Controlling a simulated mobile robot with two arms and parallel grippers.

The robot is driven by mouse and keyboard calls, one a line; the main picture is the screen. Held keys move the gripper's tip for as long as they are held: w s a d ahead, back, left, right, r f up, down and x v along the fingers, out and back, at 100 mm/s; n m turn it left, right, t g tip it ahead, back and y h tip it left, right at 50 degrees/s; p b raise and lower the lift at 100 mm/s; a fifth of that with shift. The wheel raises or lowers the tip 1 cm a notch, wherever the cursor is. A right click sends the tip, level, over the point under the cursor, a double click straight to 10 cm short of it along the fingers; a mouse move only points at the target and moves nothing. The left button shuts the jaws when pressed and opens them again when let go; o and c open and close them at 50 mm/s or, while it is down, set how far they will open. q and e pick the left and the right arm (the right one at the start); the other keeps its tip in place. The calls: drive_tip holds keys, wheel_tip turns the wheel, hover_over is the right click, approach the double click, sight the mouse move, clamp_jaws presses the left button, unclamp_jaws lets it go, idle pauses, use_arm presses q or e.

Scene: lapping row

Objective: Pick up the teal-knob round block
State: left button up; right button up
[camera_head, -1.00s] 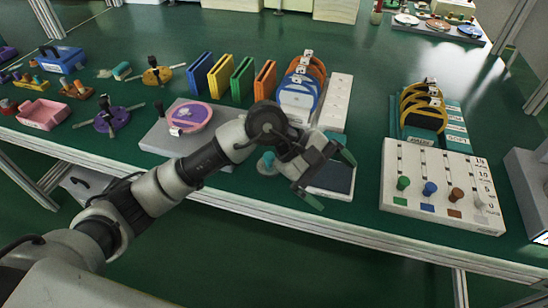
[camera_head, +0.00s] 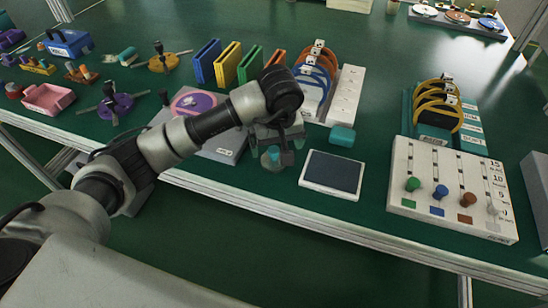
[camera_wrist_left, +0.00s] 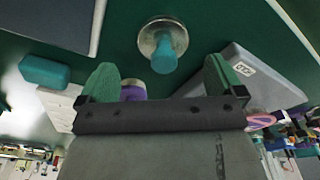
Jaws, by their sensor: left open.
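The teal-knob round block (camera_head: 270,160) stands on the green table near the front edge, beside the grey plate. In the left wrist view the round block (camera_wrist_left: 163,45) shows a pale metallic round base and a teal knob. My left gripper (camera_head: 271,150) is open and right by it, partly covering it in the head view. In the wrist view the open green-padded fingers of my left gripper (camera_wrist_left: 161,76) are to either side of the knob's line, with the knob beyond their tips. Nothing is held. My right gripper is not in view.
A dark-topped pad (camera_head: 333,173) lies right of the block, with a teal block (camera_head: 342,135) behind it. A grey plate (camera_head: 225,148) with a pink-purple disc (camera_head: 193,102) is to the left. A white slider board (camera_head: 450,200) stands farther right.

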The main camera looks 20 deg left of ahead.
sight(274, 149)
use_arm(q)
drive_tip(key=f, duration=0.3)
drive_tip(key=a+f, duration=0.1)
drive_tip(key=shift+w+f, duration=0.25)
drive_tip(key=shift+f, duration=0.1)
drive_tip(key=shift+d, duration=0.1)
drive_tip(key=c, duration=1.2)
